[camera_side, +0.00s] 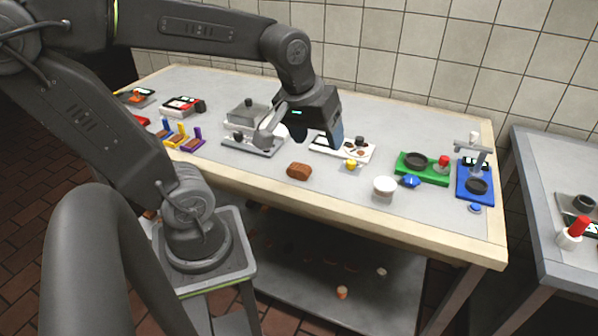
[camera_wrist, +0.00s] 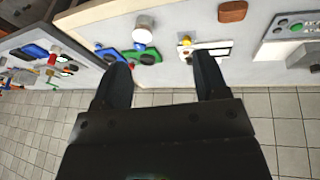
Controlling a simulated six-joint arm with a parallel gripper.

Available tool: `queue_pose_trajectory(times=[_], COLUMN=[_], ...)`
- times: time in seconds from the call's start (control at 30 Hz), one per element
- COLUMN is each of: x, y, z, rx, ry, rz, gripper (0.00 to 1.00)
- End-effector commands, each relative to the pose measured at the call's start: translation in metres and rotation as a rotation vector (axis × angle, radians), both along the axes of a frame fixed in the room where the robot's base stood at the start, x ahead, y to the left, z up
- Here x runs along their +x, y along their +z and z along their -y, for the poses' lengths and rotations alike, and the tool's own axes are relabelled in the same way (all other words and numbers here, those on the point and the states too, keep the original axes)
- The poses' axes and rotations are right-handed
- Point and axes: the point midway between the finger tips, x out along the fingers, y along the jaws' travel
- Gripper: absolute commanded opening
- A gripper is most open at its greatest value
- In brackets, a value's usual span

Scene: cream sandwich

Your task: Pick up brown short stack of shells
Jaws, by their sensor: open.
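A brown, rounded, ridged block (camera_side: 299,171) lies on the light worktop near its front edge, and I take it for the short stack of shells. It also shows at the top of the wrist view (camera_wrist: 232,11), right of my fingers. Separate shells cannot be made out in it. My gripper (camera_side: 328,135) is above the worktop, behind and a little right of the brown block, and apart from it. In the wrist view my gripper (camera_wrist: 160,58) has its two dark fingers spread wide with nothing between them.
Behind the block stand a grey press device (camera_side: 250,143) and a white board (camera_side: 345,149) with small dark pieces. A white round pot (camera_side: 384,187), a green station (camera_side: 424,168) and a blue stand (camera_side: 475,187) are to the right. Worktop around the block is clear.

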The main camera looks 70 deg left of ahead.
Motion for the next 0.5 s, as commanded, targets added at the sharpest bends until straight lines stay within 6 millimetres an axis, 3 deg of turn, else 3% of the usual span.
queue_pose_trajectory(times=[0.1,0.3,0.5], x=[0.023,0.037,0.032], y=[-0.017,-0.050,-0.076], z=[-0.050,-0.130,-0.179], rx=[-0.117,-0.265,-0.333], ry=[0.450,1.148,1.575], rz=[-0.076,-0.153,-0.190], gripper=[0.67,0.67,0.67])
